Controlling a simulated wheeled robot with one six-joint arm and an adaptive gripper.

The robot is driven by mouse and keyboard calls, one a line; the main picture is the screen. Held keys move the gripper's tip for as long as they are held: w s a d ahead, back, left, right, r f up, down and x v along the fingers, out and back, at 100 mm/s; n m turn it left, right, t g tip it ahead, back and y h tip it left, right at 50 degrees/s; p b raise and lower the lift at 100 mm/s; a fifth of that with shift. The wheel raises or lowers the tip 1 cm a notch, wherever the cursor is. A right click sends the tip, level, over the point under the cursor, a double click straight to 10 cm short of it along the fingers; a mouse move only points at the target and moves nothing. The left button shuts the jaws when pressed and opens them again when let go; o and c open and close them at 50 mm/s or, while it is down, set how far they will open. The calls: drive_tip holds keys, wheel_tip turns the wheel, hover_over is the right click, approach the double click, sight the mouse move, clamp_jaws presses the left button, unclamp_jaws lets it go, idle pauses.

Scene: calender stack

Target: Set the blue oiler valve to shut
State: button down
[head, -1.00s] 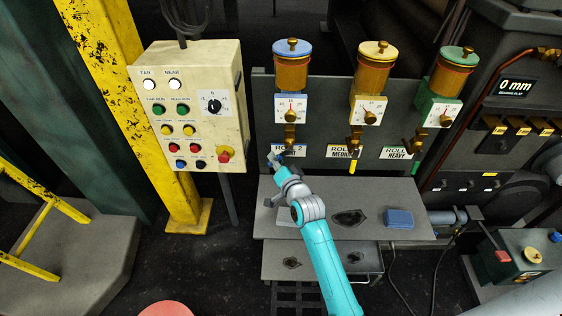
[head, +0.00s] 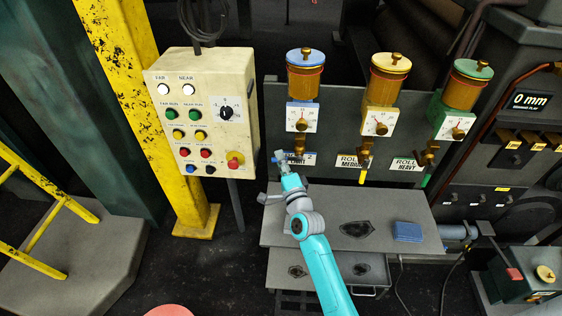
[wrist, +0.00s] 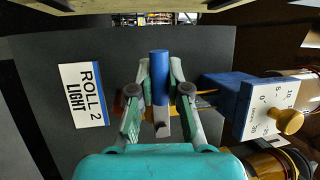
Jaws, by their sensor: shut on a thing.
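The blue oiler has a blue lid (head: 306,57), an amber reservoir (head: 304,84) and a white dial plate (head: 301,118), with a brass valve (head: 300,143) below. Its blue lever (wrist: 160,78) lies between my fingers in the wrist view. It looks roughly sideways, its blue end pointing left in the head view. My gripper (head: 282,160) is shut on this lever, just below and left of the dial; it also shows in the wrist view (wrist: 160,92). The fingers hide part of the lever, and the valve joint is hard to see.
The yellow oiler (head: 381,93) and green oiler (head: 459,99) stand to the right; their yellow lever (head: 365,170) and green lever (head: 427,177) hang down. A cream button box (head: 203,125) stands left.

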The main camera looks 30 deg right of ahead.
drive_tip(key=shift+d+r+m, duration=0.1)
drive_tip(key=shift+r+m, duration=0.1)
drive_tip(key=shift+m, duration=0.1)
idle(0.4)
drive_tip(key=c, duration=1.1)
unclamp_jaws()
drive_tip(key=shift+f, duration=0.15)
